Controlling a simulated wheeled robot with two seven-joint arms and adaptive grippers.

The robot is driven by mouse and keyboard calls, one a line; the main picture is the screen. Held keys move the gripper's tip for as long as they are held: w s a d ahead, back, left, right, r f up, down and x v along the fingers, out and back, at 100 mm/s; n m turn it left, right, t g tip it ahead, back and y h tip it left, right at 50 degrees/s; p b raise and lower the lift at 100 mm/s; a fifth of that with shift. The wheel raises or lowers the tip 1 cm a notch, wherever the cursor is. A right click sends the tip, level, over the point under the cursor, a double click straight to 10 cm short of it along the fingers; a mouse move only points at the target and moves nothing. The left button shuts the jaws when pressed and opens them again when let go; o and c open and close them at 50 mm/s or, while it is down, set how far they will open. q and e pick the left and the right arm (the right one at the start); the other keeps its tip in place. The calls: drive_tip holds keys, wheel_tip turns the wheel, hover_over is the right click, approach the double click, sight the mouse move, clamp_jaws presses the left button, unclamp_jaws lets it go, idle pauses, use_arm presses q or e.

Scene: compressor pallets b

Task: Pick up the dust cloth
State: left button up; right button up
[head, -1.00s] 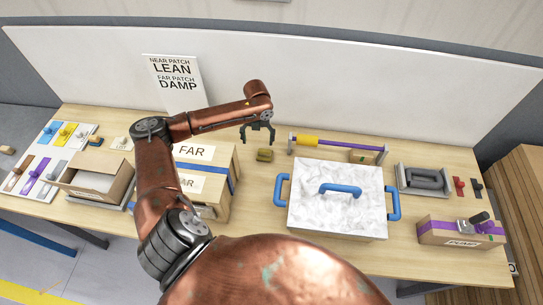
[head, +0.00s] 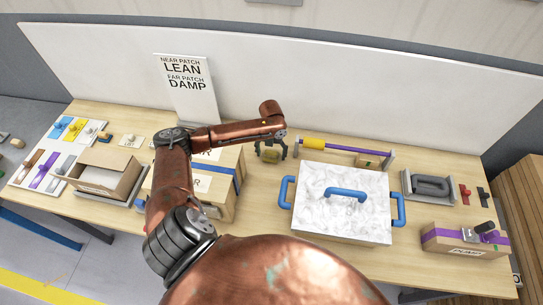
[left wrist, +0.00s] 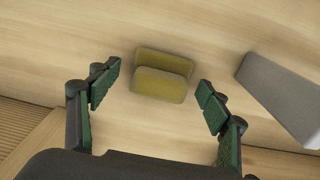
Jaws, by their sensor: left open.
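The dust cloth appears to be the folded olive-yellow piece (head: 270,155) on the table, behind the large white-topped box with blue handles. In the left wrist view the cloth (left wrist: 160,84) shows two raised folds side by side, just ahead of the fingertips. My left gripper (head: 271,151) is open above the cloth, with a finger to each side of it. In the left wrist view the open fingers (left wrist: 157,80) have green pads, and bare table lies between them and the cloth. My right gripper is not in view.
Cardboard boxes (head: 228,208) stand left of the cloth, under my left arm. A rack with a yellow roll (head: 313,143) stands to its right. The white-topped box (head: 318,218) is in front on the right. A sign (head: 187,90) leans at the back.

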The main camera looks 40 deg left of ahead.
sight(271, 152)
use_arm(q)
drive_tip(key=c, duration=1.2)
drive_tip(key=shift+r, duration=0.15)
drive_tip(key=shift+c, duration=0.2)
wheel_tip(271, 152, up, 18)
drive_tip(key=shift+b, duration=0.45)
